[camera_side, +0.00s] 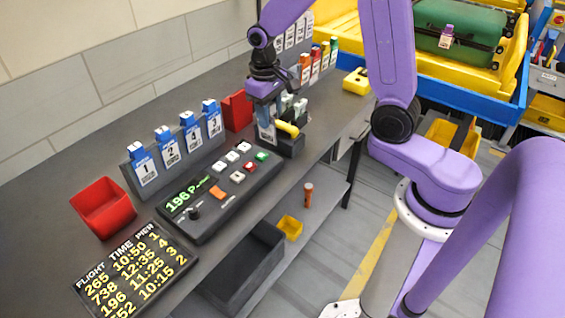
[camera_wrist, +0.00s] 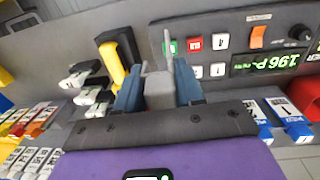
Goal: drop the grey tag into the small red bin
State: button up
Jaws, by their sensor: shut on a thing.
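My gripper (camera_side: 265,100) is shut on the grey tag (camera_side: 266,130), which hangs below the fingers with a pale label face showing in the side view. In the wrist view the grey block of the tag (camera_wrist: 158,90) sits between the two blue fingers of my gripper (camera_wrist: 158,82). The small red bin (camera_side: 103,207) stands open at the left of the counter, well away from my gripper. In the side view, the tag is beside a dark holder with a yellow handle; whether it touches the holder is unclear.
The control panel (camera_side: 225,190) and the flight board (camera_side: 135,270) lie on the counter. A rack of blue-topped tags (camera_side: 168,148) and a red box (camera_side: 236,110) stand behind the panel. The yellow handle (camera_side: 287,128) is close to my gripper. The counter's front edge drops to a shelf.

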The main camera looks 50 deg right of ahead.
jog(key=s+f, duration=0.4)
jog(key=f, duration=0.1)
jog(key=w+d+r+n, duration=0.6)
jog(key=w+d+n, duration=0.4)
jog(key=n, duration=0.8)
jog(key=shift+d+t+y, duration=0.4)
jog(key=shift+d, duration=0.1)
send_over(240, 91)
jog(key=shift+s+f, duration=0.1)
jog(key=shift+s, duration=0.05)
jog(key=shift+f, duration=3.25)
jog(key=shift+f, duration=0.15)
